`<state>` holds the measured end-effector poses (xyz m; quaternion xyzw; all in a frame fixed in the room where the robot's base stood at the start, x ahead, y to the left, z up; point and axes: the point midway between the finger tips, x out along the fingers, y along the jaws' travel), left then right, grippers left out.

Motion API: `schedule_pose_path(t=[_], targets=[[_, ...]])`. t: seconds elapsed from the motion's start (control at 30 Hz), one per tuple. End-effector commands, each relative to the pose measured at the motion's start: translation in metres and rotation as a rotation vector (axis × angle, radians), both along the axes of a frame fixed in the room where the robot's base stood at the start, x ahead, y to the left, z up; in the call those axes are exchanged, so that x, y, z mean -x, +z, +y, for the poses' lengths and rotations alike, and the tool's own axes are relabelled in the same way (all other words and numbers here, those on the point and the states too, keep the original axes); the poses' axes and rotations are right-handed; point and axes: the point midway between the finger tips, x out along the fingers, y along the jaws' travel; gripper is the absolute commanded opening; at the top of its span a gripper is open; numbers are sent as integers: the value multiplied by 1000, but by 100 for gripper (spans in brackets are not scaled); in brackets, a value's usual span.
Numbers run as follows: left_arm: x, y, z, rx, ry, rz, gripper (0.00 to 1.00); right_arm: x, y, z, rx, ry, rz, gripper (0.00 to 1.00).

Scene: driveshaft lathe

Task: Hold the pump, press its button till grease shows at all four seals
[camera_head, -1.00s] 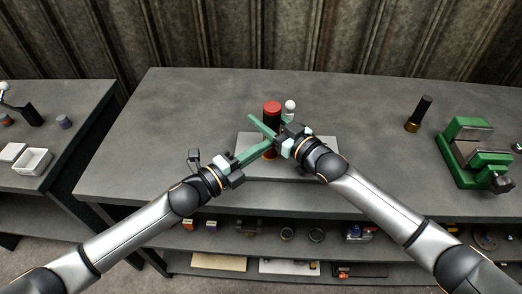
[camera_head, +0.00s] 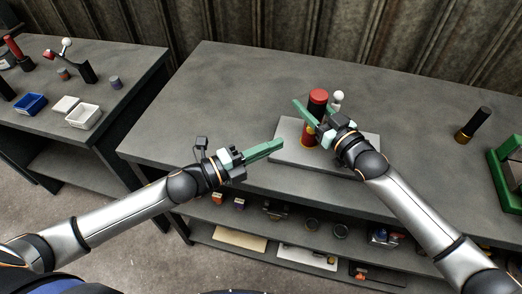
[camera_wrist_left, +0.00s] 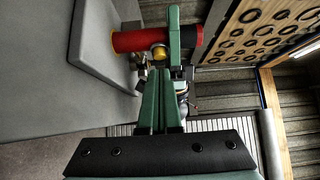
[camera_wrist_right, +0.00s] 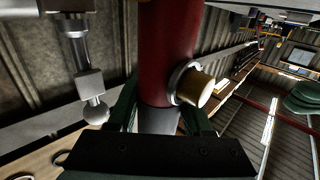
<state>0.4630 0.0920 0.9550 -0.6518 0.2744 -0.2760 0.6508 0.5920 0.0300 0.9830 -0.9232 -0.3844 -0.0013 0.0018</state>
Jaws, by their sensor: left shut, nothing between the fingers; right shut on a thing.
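The four seals cannot be made out.
A metal piece with a white ball (camera_head: 338,97) stands close behind the pump. The grey plate (camera_head: 362,148) lies below on the workbench. A black cylinder with a brass base (camera_head: 473,125) and a green vise (camera_head: 507,160) are at the right. The bench's left part is clear.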

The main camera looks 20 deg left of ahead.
Motion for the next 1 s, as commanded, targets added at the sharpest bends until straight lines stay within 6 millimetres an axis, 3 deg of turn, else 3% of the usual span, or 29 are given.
schedule_pose_path(t=[0.3, 1.0], targets=[[23, 0, 19, 3, -7, 0, 0, -1, -7, -4, 15, -7, 9, 0], [25, 0, 20, 4, -8, 0, 0, -2, -8, -5, 18, -10, 8, 0]])
